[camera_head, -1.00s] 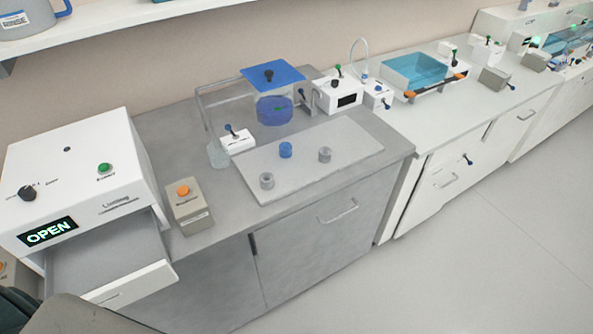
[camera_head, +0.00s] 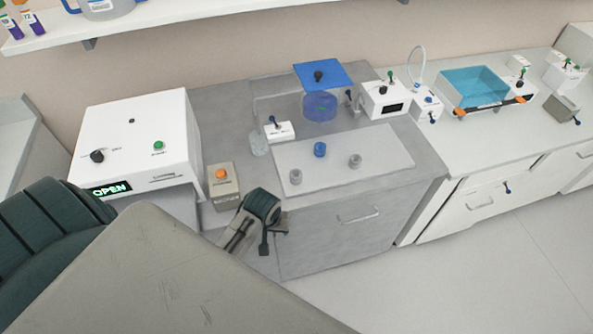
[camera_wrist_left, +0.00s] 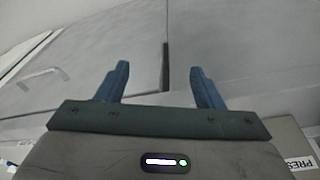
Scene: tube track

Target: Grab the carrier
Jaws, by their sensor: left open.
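No thing in view is plainly marked as the carrier. On a pale mat (camera_head: 385,147) on the grey counter stand small round pucks: a blue one (camera_head: 320,149), a grey one at the front left (camera_head: 295,177) and a grey one at the right (camera_head: 355,160). My left gripper (camera_head: 274,240) is at the counter's front edge, left of and nearer than the mat. In the left wrist view its two blue fingers (camera_wrist_left: 160,92) are spread apart and empty, facing grey cabinet fronts. My right gripper is not in view.
A clear tank with a blue lid (camera_head: 323,75) is behind the mat. A blue bath (camera_head: 473,87) is farther right.

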